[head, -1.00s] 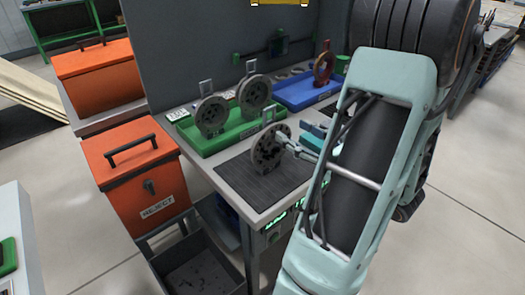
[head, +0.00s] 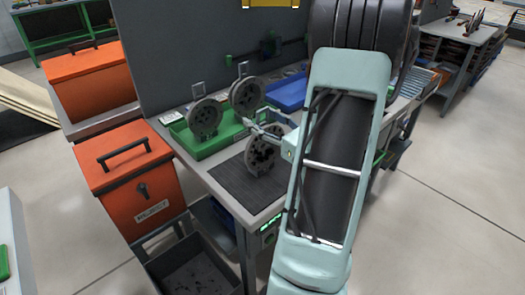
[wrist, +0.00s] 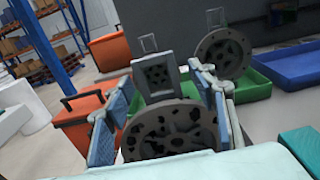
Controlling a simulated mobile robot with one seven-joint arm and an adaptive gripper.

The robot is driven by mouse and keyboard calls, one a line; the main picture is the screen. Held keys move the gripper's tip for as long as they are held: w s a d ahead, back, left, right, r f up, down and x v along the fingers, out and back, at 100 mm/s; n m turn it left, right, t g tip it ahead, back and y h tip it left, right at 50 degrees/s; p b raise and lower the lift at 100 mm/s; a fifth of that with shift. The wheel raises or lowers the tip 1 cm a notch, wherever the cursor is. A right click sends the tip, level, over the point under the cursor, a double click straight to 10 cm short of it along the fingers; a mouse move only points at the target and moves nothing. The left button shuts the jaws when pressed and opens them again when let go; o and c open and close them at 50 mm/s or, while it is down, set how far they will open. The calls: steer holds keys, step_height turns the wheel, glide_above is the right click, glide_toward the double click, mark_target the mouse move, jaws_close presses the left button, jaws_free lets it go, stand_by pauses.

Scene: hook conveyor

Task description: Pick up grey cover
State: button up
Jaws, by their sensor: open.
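A round, upright grey cover (head: 263,155) with dark openings stands on the black mat in the head view. In the wrist view a perforated grey disc (wrist: 170,132) lies low between the finger pads. My gripper (head: 262,129) is open at the upper part of this cover; in the wrist view its pads (wrist: 165,105) are spread to either side. I cannot tell whether they touch it.
The green tray (head: 212,145) is behind the black mat (head: 240,180), with a blue tray (head: 288,94) to its right. Orange bins, one marked REJECT (head: 135,180), stand left of the table. A dark panel (head: 180,50) rises behind.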

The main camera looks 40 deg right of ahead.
jaws_close()
stand_by(0.3)
steer(key=shift+r, duration=0.1)
